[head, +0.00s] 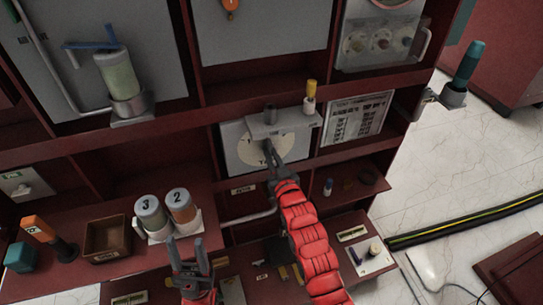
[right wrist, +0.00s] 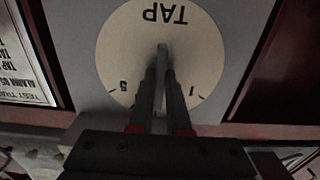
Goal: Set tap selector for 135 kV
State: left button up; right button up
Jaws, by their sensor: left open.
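The tap selector dial (head: 250,150) is a round cream plate on a grey panel in the middle of the cabinet. In the right wrist view the dial (right wrist: 120,50) appears upside down, with "TAP", "5" and "1" readable; other marks are hidden behind my fingers. A slim grey selector handle (right wrist: 161,58) stands at the dial's centre. My right gripper (head: 271,158) reaches the dial, and its fingers (right wrist: 161,82) close in on both sides of the handle. My left gripper (head: 187,258) is open and empty, low in front of the shelf, away from the dial.
Canisters marked 3 (head: 150,215) and 2 (head: 180,205) stand near my left gripper, beside a brown bin (head: 107,240).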

jog(key=o, duration=0.4)
jog(key=shift+o, duration=0.2)
jog(key=b+v, duration=0.1)
jog(key=v, duration=1.6)
jog(key=shift+s, duration=0.2)
